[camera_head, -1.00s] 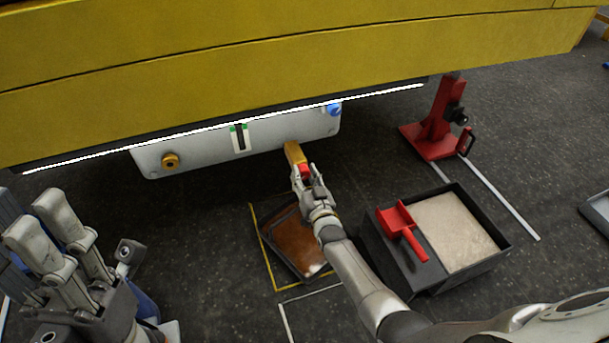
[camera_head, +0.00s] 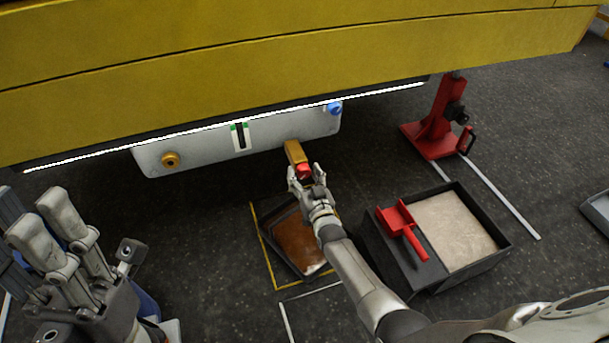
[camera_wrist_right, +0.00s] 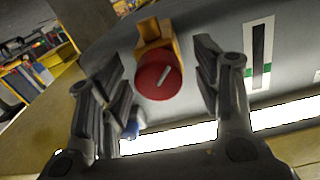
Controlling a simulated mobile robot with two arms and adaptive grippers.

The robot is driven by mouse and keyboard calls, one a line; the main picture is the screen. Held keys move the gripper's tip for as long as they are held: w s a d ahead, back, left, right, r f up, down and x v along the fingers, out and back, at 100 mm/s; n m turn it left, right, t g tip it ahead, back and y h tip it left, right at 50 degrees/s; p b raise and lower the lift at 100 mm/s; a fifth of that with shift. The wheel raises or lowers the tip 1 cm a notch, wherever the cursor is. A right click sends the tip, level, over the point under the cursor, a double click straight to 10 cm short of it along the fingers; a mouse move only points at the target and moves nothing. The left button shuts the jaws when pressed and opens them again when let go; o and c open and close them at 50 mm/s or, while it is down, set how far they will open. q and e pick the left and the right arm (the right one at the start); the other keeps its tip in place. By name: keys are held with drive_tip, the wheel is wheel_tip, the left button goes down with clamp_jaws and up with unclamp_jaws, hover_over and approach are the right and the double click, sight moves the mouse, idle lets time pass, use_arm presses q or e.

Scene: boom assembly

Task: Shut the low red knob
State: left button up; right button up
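The low red knob (camera_head: 304,171) sits at the end of a yellow fitting (camera_head: 294,152) below the grey panel (camera_head: 205,150). In the right wrist view the knob (camera_wrist_right: 159,74) is a round red disc with a pale bar mark set at a slant. My right gripper (camera_head: 306,176) is at the knob. In the wrist view its fingers (camera_wrist_right: 165,85) are apart, one on each side of the knob, with gaps showing. My left gripper (camera_head: 65,250) is at the lower left, far from the knob, with its fingers spread and nothing seen between them.
A brown-filled tray (camera_head: 297,243) lies on the floor below my right gripper. A black box of sand-coloured grit (camera_head: 455,230) with a red scoop (camera_head: 402,225) stands to its right. A red stand (camera_head: 437,130) is behind. The yellow boom (camera_head: 300,50) overhangs the panel.

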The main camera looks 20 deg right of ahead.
drive_tip(key=shift+s, duration=0.1)
drive_tip(key=s, duration=1.1)
drive_tip(key=shift+s, duration=0.4)
drive_tip(key=shift+r, duration=0.15)
